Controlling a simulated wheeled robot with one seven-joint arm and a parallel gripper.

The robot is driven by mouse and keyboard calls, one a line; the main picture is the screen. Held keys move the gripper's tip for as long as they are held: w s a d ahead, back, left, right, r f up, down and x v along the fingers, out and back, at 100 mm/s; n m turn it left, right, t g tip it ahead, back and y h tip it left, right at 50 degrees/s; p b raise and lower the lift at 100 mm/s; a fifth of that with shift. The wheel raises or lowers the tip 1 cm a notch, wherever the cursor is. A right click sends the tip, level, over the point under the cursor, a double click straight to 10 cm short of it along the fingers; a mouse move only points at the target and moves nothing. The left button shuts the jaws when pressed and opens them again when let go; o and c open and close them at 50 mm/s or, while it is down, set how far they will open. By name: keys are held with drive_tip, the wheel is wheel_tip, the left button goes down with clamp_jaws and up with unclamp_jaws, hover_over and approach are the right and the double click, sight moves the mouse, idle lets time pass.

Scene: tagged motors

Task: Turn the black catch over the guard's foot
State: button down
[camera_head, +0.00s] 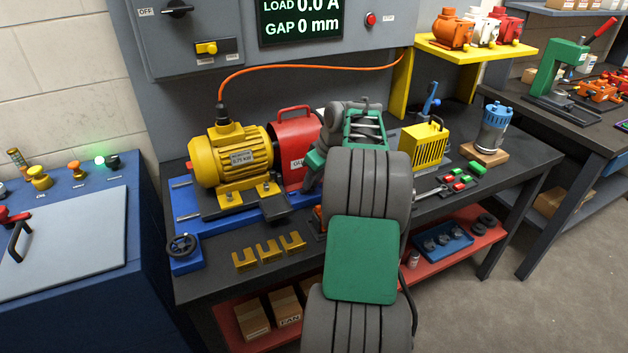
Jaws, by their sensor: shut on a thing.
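The red guard (293,140), with a handle on top and a partly covered white label, stands upright beside the yellow motor (232,157) on the blue base (190,210). My gripper (311,180) is low at the guard's right side, partly hidden by my own arm. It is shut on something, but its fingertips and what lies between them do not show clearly. I cannot make out the black catch or the guard's foot; that area is behind my wrist and arm.
Several brass forks (268,252) lie at the bench's front edge, right of a black handwheel (181,246). A yellow slotted box (424,146) and a blue pump (493,130) stand to the right. An orange cable (300,67) arches above the motor.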

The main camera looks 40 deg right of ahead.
drive_tip(key=m+b, duration=0.1)
drive_tip(key=m, duration=0.1)
drive_tip(key=m+h+b, duration=0.1)
drive_tip(key=m, duration=0.1)
drive_tip(key=shift+a+f+h, duration=0.1)
drive_tip(key=shift+a+h, duration=0.1)
drive_tip(key=shift+h, duration=0.1)
drive_tip(key=m, duration=0.2)
drive_tip(key=m+h, duration=0.1)
drive_tip(key=m, duration=0.1)
drive_tip(key=shift+w+a+m+g+h+b, duration=0.15)
drive_tip(key=shift+m+g+h+b, duration=0.15)
drive_tip(key=shift+g+b, duration=0.1)
drive_tip(key=m, duration=0.2)
drive_tip(key=m+g+h+p, duration=0.1)
drive_tip(key=m, duration=0.1)
drive_tip(key=shift+w+a+r, duration=0.1)
drive_tip(key=shift+a+r, duration=0.05)
drive_tip(key=shift+r, duration=0.05)
drive_tip(key=shift+w+m+g+h+p, duration=0.15)
drive_tip(key=shift+m+g+p, duration=0.35)
drive_tip(key=shift+m, duration=0.6)
drive_tip(key=shift+s+m+g+h+p, duration=0.15)
drive_tip(key=shift+m+g+p, duration=0.35)
drive_tip(key=shift+m, duration=0.6)
drive_tip(key=shift+w, duration=0.1)
drive_tip(key=c, duration=1.1)
unclamp_jaws()
drive_tip(key=shift+f, duration=0.1)
drive_tip(key=shift+o, duration=0.2)
